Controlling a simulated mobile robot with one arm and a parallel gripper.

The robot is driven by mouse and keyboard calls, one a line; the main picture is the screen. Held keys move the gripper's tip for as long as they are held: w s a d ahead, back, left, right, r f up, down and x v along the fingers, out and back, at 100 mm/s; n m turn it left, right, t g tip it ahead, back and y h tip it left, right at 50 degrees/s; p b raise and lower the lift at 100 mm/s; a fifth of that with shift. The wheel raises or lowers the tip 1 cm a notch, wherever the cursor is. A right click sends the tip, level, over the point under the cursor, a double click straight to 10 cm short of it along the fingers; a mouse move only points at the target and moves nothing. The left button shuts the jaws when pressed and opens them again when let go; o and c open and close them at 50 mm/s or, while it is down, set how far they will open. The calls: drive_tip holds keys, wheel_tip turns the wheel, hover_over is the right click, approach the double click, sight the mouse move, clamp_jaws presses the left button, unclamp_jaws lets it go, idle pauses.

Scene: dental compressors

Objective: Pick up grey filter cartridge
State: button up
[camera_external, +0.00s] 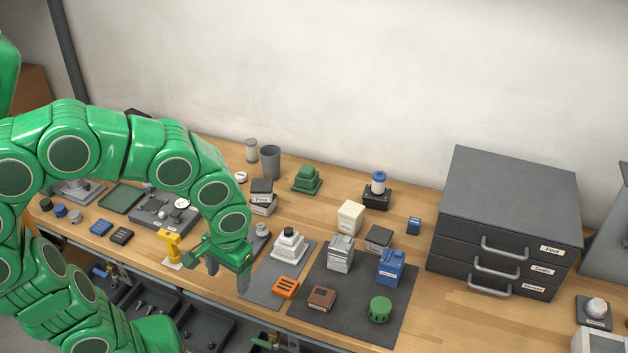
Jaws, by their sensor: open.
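My gripper (228,272) points down over the front of the workbench, with its two fingers apart and nothing visible between them. I cannot tell for sure which thing is the grey filter cartridge. A pale grey cylinder (251,152) stands upright at the back near the wall, behind my gripper. A darker grey cylinder (270,163) stands just right of it. A small grey round piece (262,230) sits close behind and right of my gripper, apart from the fingers. A silver-grey ribbed block (341,254) stands on the dark mat, further right.
A yellow tool (171,247) stands left of my gripper. A white stepped part (288,245) and an orange block (285,287) lie to its right. A blue canister (390,267) and green knob (380,309) are on the dark mat (340,325). A drawer cabinet (508,200) stands right.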

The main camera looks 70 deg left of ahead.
drive_tip(key=w+a+n+t+h, duration=0.1)
drive_tip(key=w+a+n+t, duration=0.3)
drive_tip(key=w, duration=0.8)
drive_tip(key=w+a+n+t+h, duration=0.15)
drive_tip(key=w+n, duration=0.35)
drive_tip(key=w, duration=0.8)
drive_tip(key=w+a+r+n+t+y, duration=0.1)
drive_tip(key=w+a+n+t, duration=0.2)
drive_tip(key=w+a+n, duration=0.45)
drive_tip(key=w+a+r+n+t+y, duration=0.1)
drive_tip(key=w+a+n+t, duration=0.3)
drive_tip(key=a, duration=0.7)
drive_tip(key=n+g+y, duration=0.4)
drive_tip(key=n+y, duration=0.8)
drive_tip(key=n, duration=0.6)
hover_over(253, 148)
drive_tip(key=s, duration=0.3)
wheel_tip(253, 148, down, 12)
drive_tip(key=shift+n+h, duration=0.25)
drive_tip(key=shift+n, duration=0.5)
drive_tip(key=f, duration=0.1)
drive_tip(key=d+f, duration=0.1)
drive_tip(key=f, duration=0.1)
drive_tip(key=d+f, duration=0.1)
drive_tip(key=f, duration=0.1)
drive_tip(key=shift+s+d+f, duration=0.1)
drive_tip(key=shift+s, duration=0.15)
drive_tip(key=shift+w+f, duration=0.1)
drive_tip(key=shift+f, duration=0.25)
drive_tip(key=shift+x, duration=3.75)
